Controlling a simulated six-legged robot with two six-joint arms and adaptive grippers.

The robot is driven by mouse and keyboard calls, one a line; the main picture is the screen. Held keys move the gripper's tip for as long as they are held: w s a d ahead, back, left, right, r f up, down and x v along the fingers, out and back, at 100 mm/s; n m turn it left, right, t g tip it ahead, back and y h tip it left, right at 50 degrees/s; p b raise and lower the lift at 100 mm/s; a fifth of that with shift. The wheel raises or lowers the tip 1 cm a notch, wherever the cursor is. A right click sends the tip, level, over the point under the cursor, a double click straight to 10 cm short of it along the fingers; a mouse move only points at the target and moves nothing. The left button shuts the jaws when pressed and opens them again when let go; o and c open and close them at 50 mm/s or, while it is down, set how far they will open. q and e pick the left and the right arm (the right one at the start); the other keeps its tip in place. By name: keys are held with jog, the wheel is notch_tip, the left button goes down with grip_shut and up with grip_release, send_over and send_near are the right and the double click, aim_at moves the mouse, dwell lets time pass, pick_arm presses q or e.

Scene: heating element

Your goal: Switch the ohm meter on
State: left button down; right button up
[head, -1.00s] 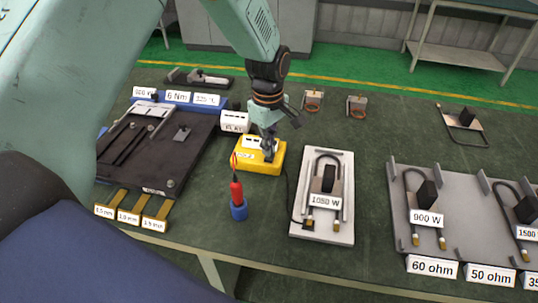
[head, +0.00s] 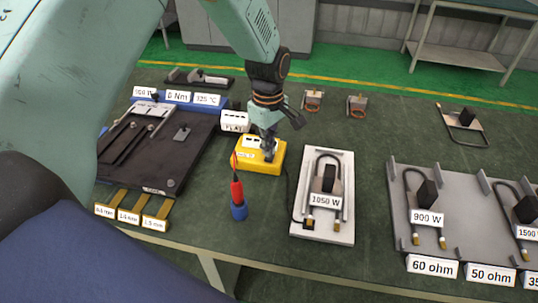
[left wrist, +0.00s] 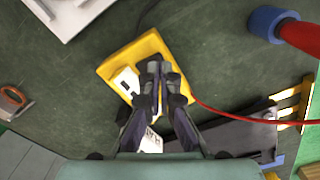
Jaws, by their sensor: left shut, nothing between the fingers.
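The ohm meter appears to be the yellow box (head: 246,163) on the dark green table, left of centre in the head view. It also shows in the left wrist view (left wrist: 149,48), with a white panel on its top. My left gripper (head: 269,155) is shut and empty, pointing down at the yellow box. In the left wrist view its closed fingertips (left wrist: 158,68) overlap the top of the box beside the white panel. I cannot tell whether they touch it. A red probe (head: 237,190) stands in a blue base in front of the box. My right gripper is not in view.
A heating element labelled 1050 W (head: 327,180) lies on a pale plate (head: 343,233) to the right. A grey rack (head: 398,222) with more elements is at far right. A dark fixture board (head: 186,158) stands left. A red lead (left wrist: 236,116) runs from the box.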

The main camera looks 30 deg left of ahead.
pick_arm(q)
jog(key=shift+w+f, duration=0.15)
jog(key=shift+f, duration=0.2)
jog(key=shift+f, duration=0.15)
jog(key=shift+f, duration=0.25)
